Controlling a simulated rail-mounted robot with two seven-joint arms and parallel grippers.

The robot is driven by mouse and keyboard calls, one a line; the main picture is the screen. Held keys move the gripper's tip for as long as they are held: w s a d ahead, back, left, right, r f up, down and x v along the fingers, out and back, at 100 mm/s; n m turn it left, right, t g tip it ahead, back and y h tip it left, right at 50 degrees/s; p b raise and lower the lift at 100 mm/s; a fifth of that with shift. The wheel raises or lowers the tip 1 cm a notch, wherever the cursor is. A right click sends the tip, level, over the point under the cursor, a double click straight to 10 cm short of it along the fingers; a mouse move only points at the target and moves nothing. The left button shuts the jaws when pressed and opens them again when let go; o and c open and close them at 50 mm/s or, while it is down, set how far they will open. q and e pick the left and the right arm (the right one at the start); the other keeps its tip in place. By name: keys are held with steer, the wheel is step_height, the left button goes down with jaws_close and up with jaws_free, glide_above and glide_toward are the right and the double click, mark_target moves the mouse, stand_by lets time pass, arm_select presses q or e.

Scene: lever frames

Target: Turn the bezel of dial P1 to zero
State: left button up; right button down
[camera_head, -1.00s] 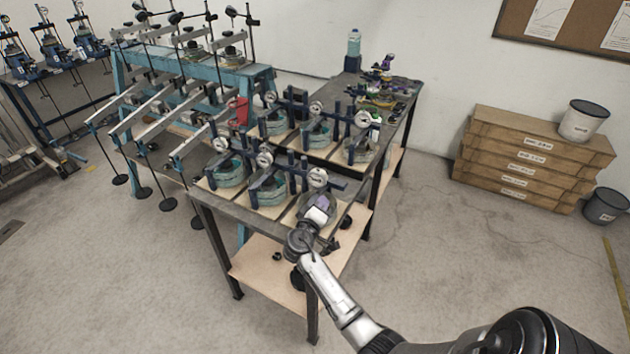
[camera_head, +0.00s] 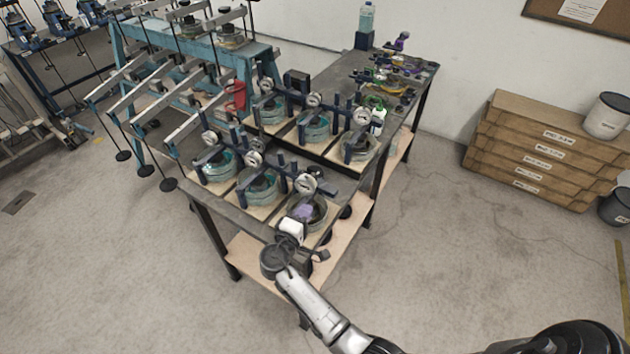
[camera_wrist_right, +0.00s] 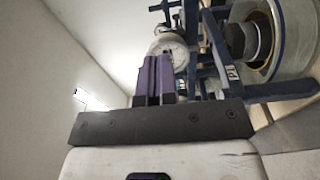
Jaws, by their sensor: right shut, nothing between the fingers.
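Several round white dials stand on dark blue frames over ring-shaped cells on the bench. The dial (camera_head: 305,183) at the front right is nearest my right gripper (camera_head: 304,210); it also shows in the right wrist view (camera_wrist_right: 172,50), just past the fingertips. The purple fingers (camera_wrist_right: 153,78) of my right gripper are together and empty. They point at the dial and partly overlap its lower edge in the wrist view; I cannot tell whether they touch it. My left gripper is not in view.
Blue posts and crossbars (camera_wrist_right: 192,35) stand close beside the dial, with a ring cell (camera_wrist_right: 298,40) to the right. Other dial frames crowd the dark bench (camera_head: 232,213). Teal lever frames (camera_head: 135,62) stand at the left. The floor (camera_head: 430,235) at the right is open.

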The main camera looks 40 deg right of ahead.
mark_target(305, 187)
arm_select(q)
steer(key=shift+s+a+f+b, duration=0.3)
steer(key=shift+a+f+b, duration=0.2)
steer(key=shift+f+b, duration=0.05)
arm_select(e)
steer(key=x, duration=0.6)
steer(key=shift+d+f, duration=0.15)
steer(key=shift+f, duration=0.05)
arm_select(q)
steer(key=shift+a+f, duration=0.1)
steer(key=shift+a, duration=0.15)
arm_select(e)
steer(key=shift+d, duration=0.1)
arm_select(q)
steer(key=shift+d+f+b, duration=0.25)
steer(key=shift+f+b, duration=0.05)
steer(key=shift+b, duration=0.15)
arm_select(e)
steer(key=shift+f, duration=0.2)
